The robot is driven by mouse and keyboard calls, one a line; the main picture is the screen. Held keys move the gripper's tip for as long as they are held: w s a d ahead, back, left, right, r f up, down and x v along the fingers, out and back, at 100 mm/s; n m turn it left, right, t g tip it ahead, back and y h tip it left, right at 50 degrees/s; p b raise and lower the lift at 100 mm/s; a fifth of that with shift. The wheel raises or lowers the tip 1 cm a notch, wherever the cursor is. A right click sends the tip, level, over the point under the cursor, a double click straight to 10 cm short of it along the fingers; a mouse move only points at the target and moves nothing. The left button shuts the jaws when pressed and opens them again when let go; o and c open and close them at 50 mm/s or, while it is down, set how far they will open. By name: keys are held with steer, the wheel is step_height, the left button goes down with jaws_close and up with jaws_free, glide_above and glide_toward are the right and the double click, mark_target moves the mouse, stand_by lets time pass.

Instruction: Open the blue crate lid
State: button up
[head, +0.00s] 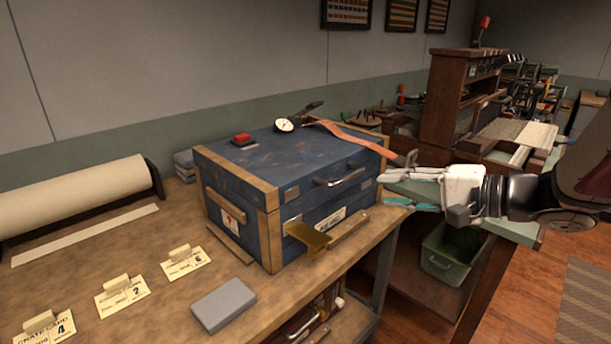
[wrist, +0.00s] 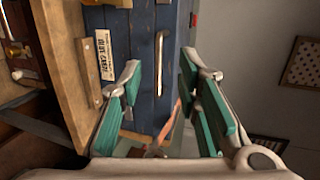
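The blue crate (head: 300,205) stands on the wooden workbench with wood-toned corner strips. Its lid (head: 290,156) looks shut. A brass hasp or plate (head: 308,236) sticks out from the lower front. My gripper (head: 385,190) is open and empty, just to the right of the crate's front; its teal-padded fingers are spread apart in the wrist view (wrist: 160,95).
On the lid lie a red-topped block (head: 243,140), a round dial gauge (head: 284,125) and an orange strap (head: 345,136). A grey block (head: 223,304) and card stands (head: 183,262) sit on the bench. A green bin (head: 450,252) is below right.

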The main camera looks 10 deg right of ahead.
mark_target(353, 176)
steer(key=w+d+f+m+t, duration=0.1)
steer(key=w+d+t, duration=0.1)
steer(key=w+d, duration=0.15)
steer(key=shift+h, duration=0.4)
steer(key=b+x, duration=0.1)
steer(key=x, duration=1.2)
steer(key=shift+a+f, duration=0.25)
jaws_close()
